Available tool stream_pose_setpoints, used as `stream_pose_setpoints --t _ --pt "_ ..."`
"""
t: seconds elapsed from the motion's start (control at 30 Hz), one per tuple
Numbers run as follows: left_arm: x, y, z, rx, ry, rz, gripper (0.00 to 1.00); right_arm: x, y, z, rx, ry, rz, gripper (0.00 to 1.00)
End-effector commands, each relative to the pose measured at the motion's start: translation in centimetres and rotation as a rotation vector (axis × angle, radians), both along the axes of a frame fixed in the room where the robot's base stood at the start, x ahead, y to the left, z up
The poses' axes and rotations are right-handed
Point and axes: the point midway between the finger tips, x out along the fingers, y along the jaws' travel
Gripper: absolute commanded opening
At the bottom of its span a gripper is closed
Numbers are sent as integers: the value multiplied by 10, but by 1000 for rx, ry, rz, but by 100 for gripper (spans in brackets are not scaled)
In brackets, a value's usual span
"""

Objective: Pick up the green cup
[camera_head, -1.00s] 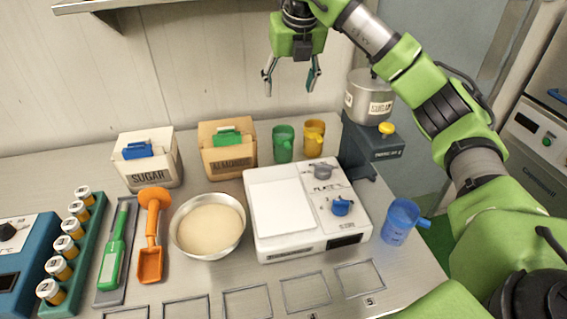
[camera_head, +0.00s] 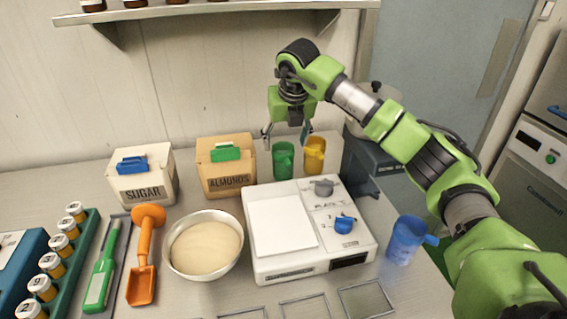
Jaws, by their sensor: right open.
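The green cup (camera_head: 283,161) stands upright on the counter, between the almonds box and the yellow cup (camera_head: 314,156). Its handle points to the right. My right gripper (camera_head: 286,139) is open, fingers pointing down, just above or behind the green cup's rim in the picture; I cannot tell the exact depth gap. One finger shows at the left of the cup and the other at its upper right, near the yellow cup. Nothing is seen between the fingers. My left gripper is not in view.
An almonds box (camera_head: 226,168) stands left of the cup, and a sugar box (camera_head: 143,176) further left. A white scale (camera_head: 281,223) is in front. A blue cup (camera_head: 405,240) stands at the right. A bowl (camera_head: 205,247) of pale powder is left of the scale. A shelf (camera_head: 220,8) hangs above.

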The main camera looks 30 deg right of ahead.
Motion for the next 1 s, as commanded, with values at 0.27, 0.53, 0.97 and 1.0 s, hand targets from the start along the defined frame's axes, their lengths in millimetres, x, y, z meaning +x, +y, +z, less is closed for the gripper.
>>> stream_pose_setpoints --t 0.27,0.53,0.97,1.0 --pt "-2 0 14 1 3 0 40 10 0 -36 1 5 -1 60" --pt "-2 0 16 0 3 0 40 16 -2 -49 -1 1 1 60" --pt "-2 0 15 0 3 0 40 16 -2 -48 0 -1 0 13" --pt "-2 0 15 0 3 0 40 16 -2 -48 0 -1 0 13"
